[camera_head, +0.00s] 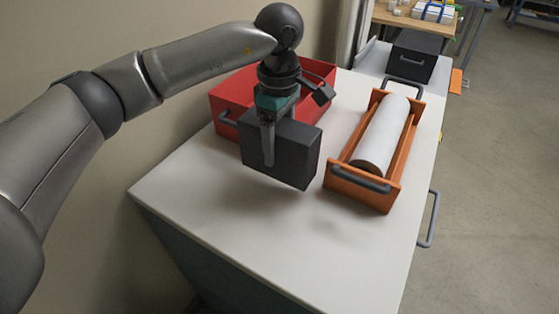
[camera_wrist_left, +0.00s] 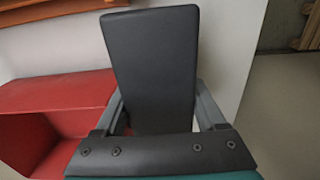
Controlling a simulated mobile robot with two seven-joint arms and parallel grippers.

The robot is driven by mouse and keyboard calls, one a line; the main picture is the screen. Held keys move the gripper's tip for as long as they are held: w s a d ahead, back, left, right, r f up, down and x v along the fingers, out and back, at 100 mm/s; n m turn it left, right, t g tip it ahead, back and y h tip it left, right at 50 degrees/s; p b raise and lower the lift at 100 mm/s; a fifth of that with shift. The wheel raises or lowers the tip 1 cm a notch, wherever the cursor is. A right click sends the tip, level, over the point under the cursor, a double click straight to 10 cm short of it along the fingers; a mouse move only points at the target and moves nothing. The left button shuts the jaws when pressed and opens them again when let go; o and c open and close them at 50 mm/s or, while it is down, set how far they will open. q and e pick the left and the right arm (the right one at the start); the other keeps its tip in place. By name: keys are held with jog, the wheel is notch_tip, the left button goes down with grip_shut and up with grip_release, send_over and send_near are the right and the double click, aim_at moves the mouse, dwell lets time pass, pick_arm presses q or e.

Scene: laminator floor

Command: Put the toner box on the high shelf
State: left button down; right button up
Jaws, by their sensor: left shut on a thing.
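My left gripper (camera_head: 268,150) is shut on a dark grey box, which I take to be the toner box (camera_head: 298,158). The box hangs upright under the gripper, apparently a little above the white worktop (camera_head: 240,220), in front of the red bin. In the left wrist view the box (camera_wrist_left: 155,60) stands between the two fingers (camera_wrist_left: 160,112). No label shows on it. My right gripper is not in view. I cannot make out a high shelf in these views.
A red open bin (camera_head: 228,100) stands behind the held box. An orange tray (camera_head: 368,196) with a white roll (camera_head: 386,135) lies to its right. A black box with a handle (camera_head: 414,55) sits at the back. The front worktop is clear; a wall borders the left.

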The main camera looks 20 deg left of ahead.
aim_at(279, 160)
pick_arm(q)
jog(key=shift+f+b, duration=0.35)
jog(key=shift+f, duration=1.95)
jog(key=shift+c, duration=2)
grip_release()
jog(key=shift+f, duration=0.15)
jog(key=o, duration=0.4)
